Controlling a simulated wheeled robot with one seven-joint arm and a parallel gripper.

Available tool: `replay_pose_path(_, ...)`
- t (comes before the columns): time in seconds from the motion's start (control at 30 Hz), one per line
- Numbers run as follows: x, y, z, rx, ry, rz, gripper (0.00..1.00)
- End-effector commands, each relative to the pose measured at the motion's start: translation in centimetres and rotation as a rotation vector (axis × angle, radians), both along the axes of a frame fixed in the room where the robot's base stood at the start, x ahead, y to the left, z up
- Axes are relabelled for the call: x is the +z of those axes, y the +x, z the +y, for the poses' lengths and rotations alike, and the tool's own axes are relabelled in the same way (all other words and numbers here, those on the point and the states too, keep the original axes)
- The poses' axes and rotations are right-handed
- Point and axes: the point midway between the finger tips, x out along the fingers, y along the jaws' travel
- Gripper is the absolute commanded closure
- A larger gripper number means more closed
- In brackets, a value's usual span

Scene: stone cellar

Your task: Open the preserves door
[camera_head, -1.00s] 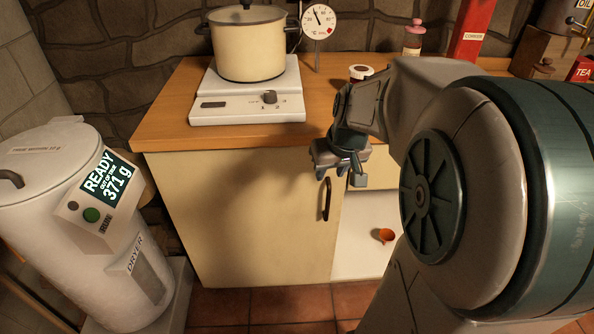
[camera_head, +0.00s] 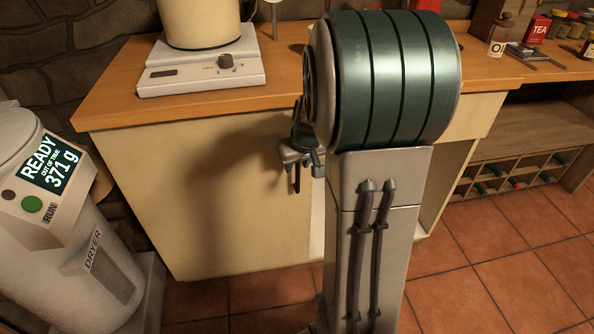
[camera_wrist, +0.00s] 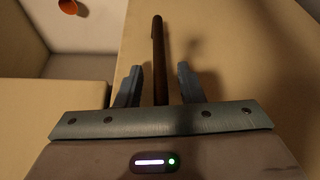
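The cream cupboard door (camera_head: 225,200) below the counter looks shut; no preserves label shows. Its dark upright bar handle (camera_head: 297,182) is partly hidden by my gripper (camera_head: 303,158) and arm in the head view. In the wrist view the handle (camera_wrist: 158,50) runs between the two fingers of my gripper (camera_wrist: 159,80). The fingers are open, with a gap on each side of the handle. The door face (camera_wrist: 230,50) fills the right of that view.
An open cupboard space beside the door holds an orange cup-like thing (camera_wrist: 72,6). A white dryer (camera_head: 85,250) stands at the left. A hot plate (camera_head: 205,70) with a pot (camera_head: 198,22) sits on the counter (camera_head: 115,95). Tiled floor (camera_head: 500,240) is clear at the right.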

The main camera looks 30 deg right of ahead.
Motion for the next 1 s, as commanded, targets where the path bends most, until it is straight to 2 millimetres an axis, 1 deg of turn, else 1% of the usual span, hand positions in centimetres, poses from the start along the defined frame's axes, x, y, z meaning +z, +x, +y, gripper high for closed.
replay_pose_path(0.03, -0.85, 0.26, -0.03, 0.000, 0.000, 0.001, 0.66)
replay_pose_path(0.13, -1.50, 0.59, -0.03, 0.000, 0.000, 0.000, 0.66)
replay_pose_path(0.27, -1.82, 0.78, -0.03, 0.000, 0.000, -0.001, 0.66)
replay_pose_path(0.5, -1.79, 0.80, -0.02, 0.000, 0.000, -0.001, 0.66)
replay_pose_path(0.57, -1.79, 0.80, -0.02, 0.000, 0.000, -0.001, 0.82)
replay_pose_path(0.6, -1.78, 0.80, -0.02, 0.000, 0.000, -0.001, 0.93)
replay_pose_path(0.63, -1.78, 0.79, -0.02, 0.000, 0.000, -0.001, 1.00)
replay_pose_path(0.87, -1.72, 0.79, 0.07, 0.000, 0.000, -0.001, 1.00)
replay_pose_path(1.0, -1.57, 0.82, 0.66, -0.006, -0.001, 0.000, 1.00)
